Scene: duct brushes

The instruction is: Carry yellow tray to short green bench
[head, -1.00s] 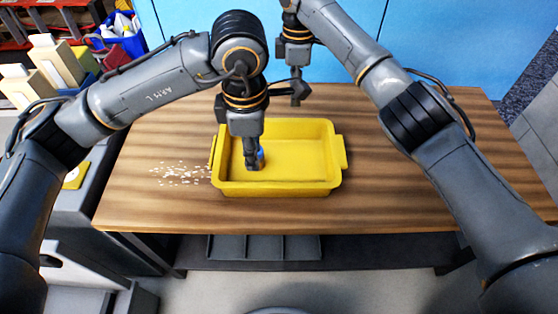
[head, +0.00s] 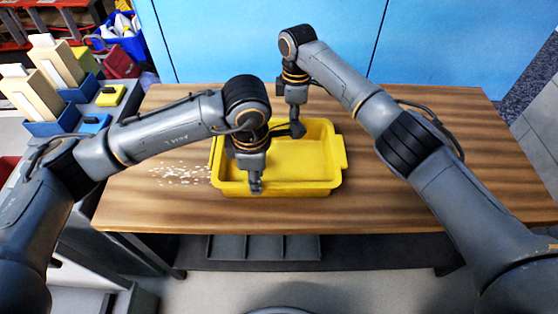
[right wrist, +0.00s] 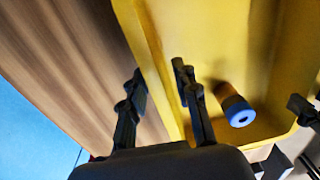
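The yellow tray (head: 330,188) sits on the wooden table. It also shows in the right wrist view (right wrist: 215,30). My right gripper (head: 297,130) is at the tray's far wall. In the right wrist view my right gripper (right wrist: 162,100) is open, its fingers apart on either side of the wall's rim. My left gripper (head: 255,185) is at the tray's near wall. Its fingers appear apart at the right edge of the right wrist view, around that wall. A blue-ended cylinder (right wrist: 235,105) lies inside the tray; my left arm hides it in the head view. No green bench is visible.
White bits (head: 180,174) lie scattered on the table (head: 420,190) left of the tray. The table right of the tray is clear. Blue cabinets (head: 260,40) stand behind. Blue holders with cream blocks (head: 55,60) and a yellow item (head: 110,95) stand at the left.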

